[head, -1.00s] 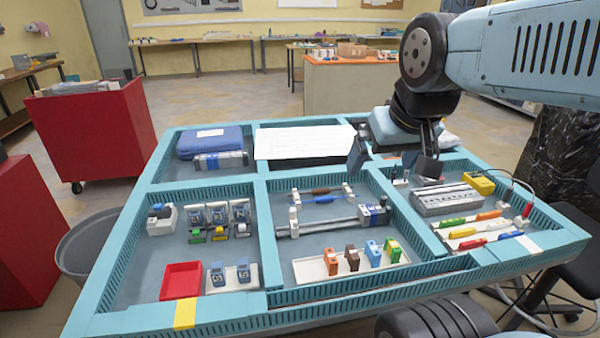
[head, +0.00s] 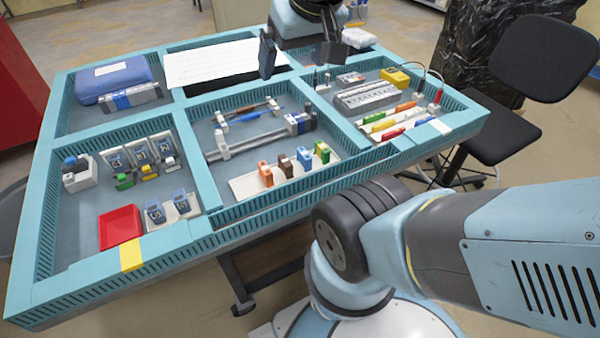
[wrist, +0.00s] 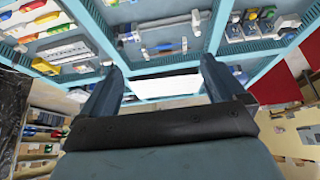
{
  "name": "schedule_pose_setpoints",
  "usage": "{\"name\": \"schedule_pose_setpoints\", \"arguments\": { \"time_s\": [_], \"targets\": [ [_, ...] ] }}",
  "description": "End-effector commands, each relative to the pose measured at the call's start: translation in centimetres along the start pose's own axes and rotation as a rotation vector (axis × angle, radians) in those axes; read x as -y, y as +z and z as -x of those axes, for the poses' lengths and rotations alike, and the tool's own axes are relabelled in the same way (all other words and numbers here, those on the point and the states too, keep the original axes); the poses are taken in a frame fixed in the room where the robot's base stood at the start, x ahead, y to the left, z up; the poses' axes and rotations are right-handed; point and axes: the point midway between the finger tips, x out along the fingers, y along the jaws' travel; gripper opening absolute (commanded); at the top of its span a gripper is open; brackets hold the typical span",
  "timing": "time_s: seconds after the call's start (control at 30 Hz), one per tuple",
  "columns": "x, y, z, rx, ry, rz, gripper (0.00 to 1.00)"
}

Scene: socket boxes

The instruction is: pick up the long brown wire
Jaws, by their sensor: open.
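The brown wire (head: 236,111) lies in the front middle compartment of the blue-green tray table (head: 185,118), held between small white stands. A blue wire (head: 251,116) lies right beside it. My gripper (head: 300,50) is open and empty, with its two dark fingers spread above the far part of the table, behind and above the brown wire's compartment. In the wrist view my gripper (wrist: 160,88) shows open fingers with nothing between them.
In the same compartment are a long grey rail (head: 255,142) and a white tray with several coloured connectors (head: 265,174). A white sheet (head: 215,62) lies behind it. Coloured tools and a grey block (head: 367,94) are to the right. A black chair (head: 545,60) stands beyond.

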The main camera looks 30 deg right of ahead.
Motion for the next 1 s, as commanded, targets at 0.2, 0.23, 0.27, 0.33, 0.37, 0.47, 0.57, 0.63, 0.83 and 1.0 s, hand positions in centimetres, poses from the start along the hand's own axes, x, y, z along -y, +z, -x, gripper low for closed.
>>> {"name": "schedule_pose_setpoints", "arguments": {
  "time_s": [0.2, 0.23, 0.27, 0.33, 0.37, 0.47, 0.57, 0.63, 0.83, 1.0],
  "targets": [
    [0.0, -1.9, -0.5, 0.027, 0.01, -0.072, 0.75],
    [0.0, -2.4, -0.6, 0.034, 0.013, -0.094, 0.72],
    [0.0, -3.0, -0.8, 0.042, 0.016, -0.119, 0.69],
    [0.0, -4.6, -1.4, 0.063, 0.026, -0.184, 0.63],
    [0.0, -5.2, -1.8, 0.073, 0.03, -0.213, 0.6],
    [0.0, -7.5, -2.8, 0.101, 0.046, -0.31, 0.5],
    [0.0, -9.6, -4.2, 0.128, 0.064, -0.407, 0.49],
    [0.0, -11.1, -5.2, 0.147, 0.077, -0.472, 0.49],
    [-0.1, -15.1, -8.8, 0.198, 0.118, -0.663, 0.49],
    [-0.1, -18.1, -12.5, 0.24, 0.157, -0.825, 0.49]
  ]
}}
